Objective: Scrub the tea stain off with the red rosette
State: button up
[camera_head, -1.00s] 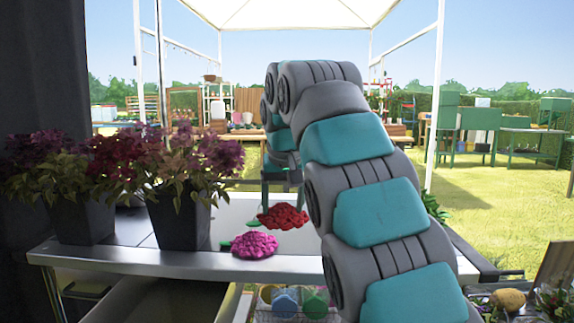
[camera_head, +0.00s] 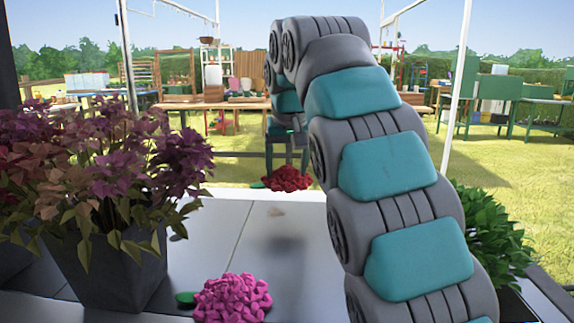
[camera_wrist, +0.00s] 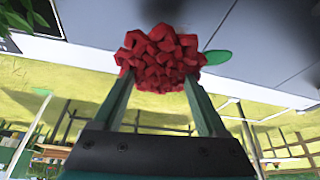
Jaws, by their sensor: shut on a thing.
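The red rosette (camera_head: 287,178) is a crumpled flower with a green leaf at its side. My gripper (camera_head: 286,163) is shut on it, and the fingers hold it from both sides in the wrist view (camera_wrist: 158,82). The rosette appears raised, near the far edge of the pale table (camera_head: 212,235), with a dark shadow on the table below. A faint brownish mark (camera_head: 276,211), likely the tea stain, shows on the tabletop just nearer than the rosette.
A pink rosette (camera_head: 232,298) lies on the table's near part. A potted purple plant (camera_head: 118,270) stands at the left, and a green leafy plant (camera_head: 492,235) is at the right behind my arm. The table's middle is clear.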

aim_at(285, 211)
jog(key=shift+s+f, duration=0.1)
jog(key=shift+f, duration=1.3)
jog(key=shift+f+b, duration=0.75)
jog(key=shift+f, duration=0.7)
jog(key=shift+f+b, duration=0.55)
jog(key=shift+f, duration=0.45)
